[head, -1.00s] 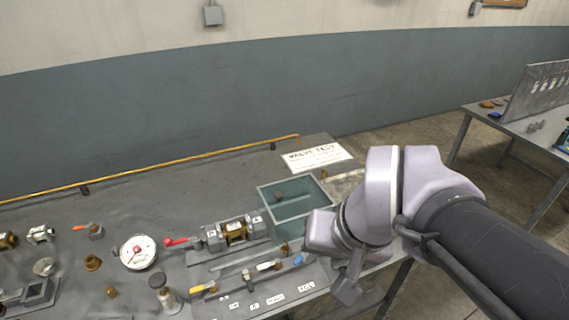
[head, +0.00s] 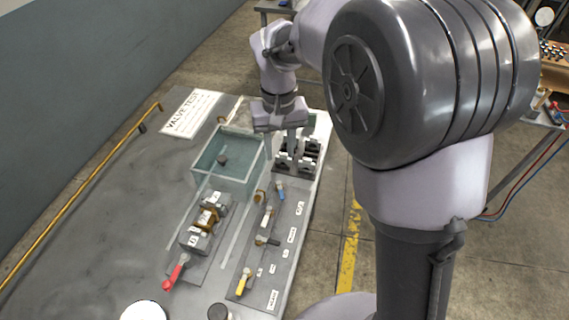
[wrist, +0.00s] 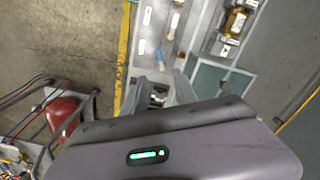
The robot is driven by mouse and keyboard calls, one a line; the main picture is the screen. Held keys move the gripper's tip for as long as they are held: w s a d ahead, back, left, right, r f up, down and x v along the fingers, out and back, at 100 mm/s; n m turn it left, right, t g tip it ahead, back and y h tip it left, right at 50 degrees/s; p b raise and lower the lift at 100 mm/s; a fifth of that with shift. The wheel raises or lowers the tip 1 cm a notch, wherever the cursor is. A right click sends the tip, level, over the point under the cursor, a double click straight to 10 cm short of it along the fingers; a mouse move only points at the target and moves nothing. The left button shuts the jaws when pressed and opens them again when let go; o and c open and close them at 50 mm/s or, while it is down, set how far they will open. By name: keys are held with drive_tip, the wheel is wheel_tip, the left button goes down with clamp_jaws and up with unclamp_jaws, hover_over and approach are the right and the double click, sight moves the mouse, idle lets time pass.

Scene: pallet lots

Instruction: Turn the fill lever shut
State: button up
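A lever panel (head: 262,262) lies along the bench's right side in the head view, with labels too small to read surely. It carries a blue lever (head: 280,188), a white lever (head: 267,214), a dark lever (head: 267,240) and a yellow lever (head: 244,281). I cannot tell surely which is the fill lever. My gripper (head: 280,150) points down beyond the blue lever, beside the tank, apart from the levers.
An open glass-walled tank (head: 207,182) stands left of my gripper. A dark fixture (head: 310,160) sits at the bench's right edge. A valve assembly (head: 205,220) with a red lever (head: 176,272) lies left of the panel. A paper sign (head: 193,112) lies behind the tank.

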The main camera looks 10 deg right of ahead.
sight(281, 194)
wheel_tip(281, 194, down, 18)
drive_tip(key=b, duration=0.6)
drive_tip(key=shift+w+d+r+b, duration=0.1)
drive_tip(key=shift+d+r+b, duration=0.1)
drive_tip(key=shift+b, duration=0.1)
clamp_jaws()
drive_tip(key=shift+a, duration=0.15)
